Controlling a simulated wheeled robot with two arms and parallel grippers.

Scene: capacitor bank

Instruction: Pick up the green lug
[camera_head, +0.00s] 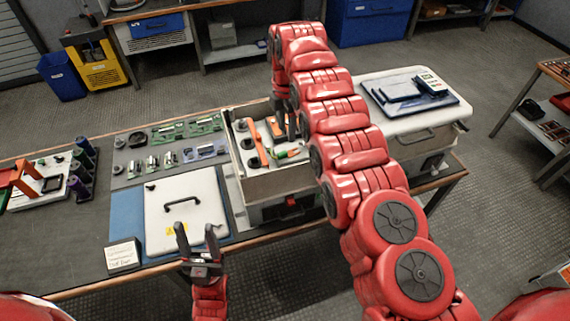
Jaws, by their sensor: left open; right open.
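The green lug (290,153) is a small green piece inside the open metal box at the table's middle, near the box's front right. My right arm reaches over the box from the right and hides part of its right side. My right gripper (285,124) points down into the box with its dark fingers apart, a little behind the lug. I cannot tell whether it touches anything there. My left gripper (197,240) is open and empty in front of the white panel (187,205), well left of the lug.
Orange parts (258,143) stand inside the metal box (270,185) beside the lug. Green circuit boards (187,128) lie left of it. A white-lidded case (415,122) stands on the right. A small label card (122,256) stands at the front left.

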